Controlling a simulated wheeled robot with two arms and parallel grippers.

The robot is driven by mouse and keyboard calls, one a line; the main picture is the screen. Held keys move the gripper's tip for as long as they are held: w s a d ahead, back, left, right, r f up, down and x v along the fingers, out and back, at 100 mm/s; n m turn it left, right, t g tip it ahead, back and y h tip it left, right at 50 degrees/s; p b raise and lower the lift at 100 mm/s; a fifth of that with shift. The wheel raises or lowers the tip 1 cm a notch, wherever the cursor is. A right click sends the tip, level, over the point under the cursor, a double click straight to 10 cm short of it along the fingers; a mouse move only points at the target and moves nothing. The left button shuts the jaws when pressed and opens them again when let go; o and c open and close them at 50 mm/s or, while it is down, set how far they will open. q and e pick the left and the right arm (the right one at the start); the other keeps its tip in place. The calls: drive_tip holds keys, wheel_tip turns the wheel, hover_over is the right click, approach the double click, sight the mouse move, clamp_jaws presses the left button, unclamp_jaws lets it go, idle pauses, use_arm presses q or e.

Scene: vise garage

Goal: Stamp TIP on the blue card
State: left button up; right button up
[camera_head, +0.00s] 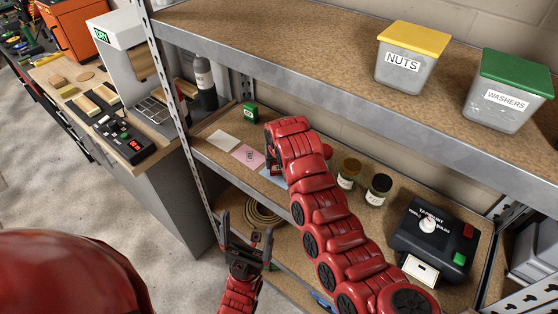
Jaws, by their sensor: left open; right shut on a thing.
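The blue card (273,174) lies on the middle shelf, with much of it hidden under my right arm. My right gripper (272,143) is over the shelf beside the cards. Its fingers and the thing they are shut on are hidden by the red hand. A pink card (248,157) with a small dark mark lies just left of the blue one. A white card (223,141) lies farther left. My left gripper (245,240) is open and empty, in front of the shelf edge and below the cards.
A small green box (251,111) stands behind the cards. Two jars (348,172) (378,188) and a black machine (433,238) stand to the right. The upper shelf (290,44) holds a nuts bin (408,60) and a washers bin (507,92). A metal post (168,95) rises at left.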

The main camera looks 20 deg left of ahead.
drive_tip(key=shift+f+b, duration=0.3)
drive_tip(key=shift+f, duration=0.25)
idle(1.4)
drive_tip(key=shift+r, duration=3.5)
drive_tip(key=shift+a, duration=0.1)
